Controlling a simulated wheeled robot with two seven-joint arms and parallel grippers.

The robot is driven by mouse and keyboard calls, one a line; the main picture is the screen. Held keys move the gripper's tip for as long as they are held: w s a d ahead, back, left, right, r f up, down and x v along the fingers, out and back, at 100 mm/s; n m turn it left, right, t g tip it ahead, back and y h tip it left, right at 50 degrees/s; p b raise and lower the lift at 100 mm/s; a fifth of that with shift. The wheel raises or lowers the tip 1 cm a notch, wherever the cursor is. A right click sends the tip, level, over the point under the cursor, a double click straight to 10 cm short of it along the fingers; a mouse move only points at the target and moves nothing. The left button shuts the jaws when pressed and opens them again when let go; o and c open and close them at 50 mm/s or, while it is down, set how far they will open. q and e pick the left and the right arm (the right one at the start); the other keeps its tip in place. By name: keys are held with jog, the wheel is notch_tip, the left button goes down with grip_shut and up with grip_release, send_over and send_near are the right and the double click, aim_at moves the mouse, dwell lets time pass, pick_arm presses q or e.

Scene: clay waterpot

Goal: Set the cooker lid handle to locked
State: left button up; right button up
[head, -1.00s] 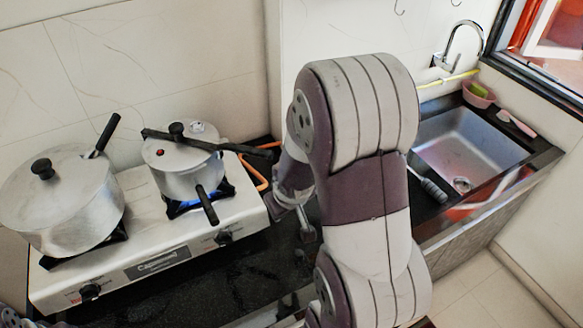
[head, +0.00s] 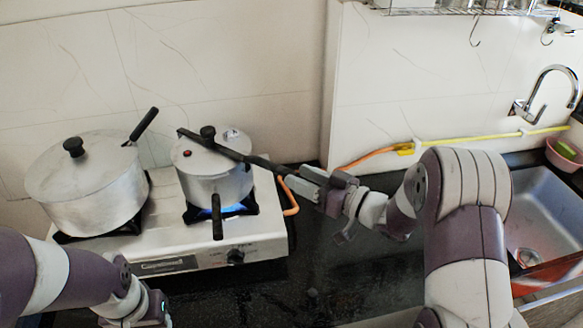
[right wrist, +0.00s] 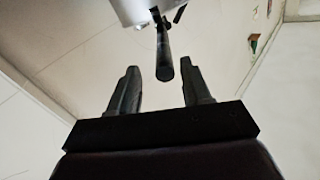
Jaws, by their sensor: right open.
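The pressure cooker (head: 212,190) is a silver pot on the right burner. Its lid (head: 200,158) has a black knob and a long dark lid handle (head: 235,154) that crosses the lid and points right. The pot's own dark handle (head: 217,216) points toward me, so the two handles are well out of line. My right gripper (head: 292,178) is at the free end of the lid handle. In the right wrist view, the open fingers (right wrist: 160,85) have the handle's round end (right wrist: 164,70) between and just beyond them. Contact is unclear. My left arm shows at lower left, its fingers out of view.
A larger lidded pot (head: 88,185) stands on the left burner of the white stove (head: 185,262). An orange and yellow hose (head: 375,155) runs along the wall behind my right gripper. The dark counter (head: 345,275) before the stove is clear. A sink (head: 540,210) lies at right.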

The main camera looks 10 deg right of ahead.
aim_at(286, 172)
jog(key=x, duration=0.4)
jog(key=shift+s+a, duration=0.15)
jog(key=shift+a, duration=0.2)
jog(key=shift+d, duration=0.2)
jog(key=shift+c, duration=0.3)
jog(key=shift+a, duration=0.15)
grip_shut()
jog(key=shift+s+a, duration=0.1)
jog(key=shift+a, duration=0.05)
